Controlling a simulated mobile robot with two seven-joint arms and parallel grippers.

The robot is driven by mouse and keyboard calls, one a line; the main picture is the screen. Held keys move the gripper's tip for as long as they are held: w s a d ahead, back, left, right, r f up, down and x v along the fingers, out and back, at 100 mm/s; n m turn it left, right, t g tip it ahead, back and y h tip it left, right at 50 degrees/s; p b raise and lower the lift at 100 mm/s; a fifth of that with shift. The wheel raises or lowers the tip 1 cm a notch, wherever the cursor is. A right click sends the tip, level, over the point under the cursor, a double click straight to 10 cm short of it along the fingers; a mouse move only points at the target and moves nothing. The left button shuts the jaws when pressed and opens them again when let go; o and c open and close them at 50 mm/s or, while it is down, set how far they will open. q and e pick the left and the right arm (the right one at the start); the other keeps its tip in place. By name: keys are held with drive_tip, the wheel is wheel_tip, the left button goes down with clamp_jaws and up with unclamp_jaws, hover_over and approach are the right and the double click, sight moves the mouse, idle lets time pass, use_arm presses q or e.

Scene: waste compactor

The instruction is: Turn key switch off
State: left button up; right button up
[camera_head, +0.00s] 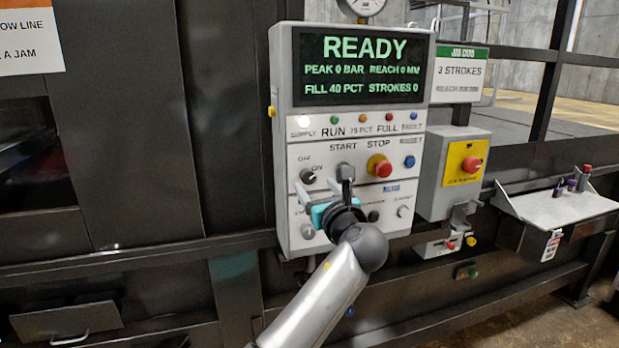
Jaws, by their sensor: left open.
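The key switch (308,176) is a small dark round knob on the left of the light grey control panel (350,132), with the labels OFF and ON above it. Which label it points at is too small to tell. My left gripper (323,181) is in front of the panel, just below and right of the key switch. Its jaws are open, with one finger near the switch's lower left and the other to its right. I cannot tell whether a finger touches the panel. My right gripper is not in view.
The screen (365,67) reads READY. A red stop button (381,166) and a blue button (409,162) sit to the right. A grey box with a red button on a yellow plate (465,164) is beside the panel. A side shelf (556,208) holds small items.

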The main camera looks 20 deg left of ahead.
sight(309, 178)
use_arm(q)
drive_tip(key=shift+x, duration=2.85)
drive_tip(key=shift+c, duration=0.4)
clamp_jaws()
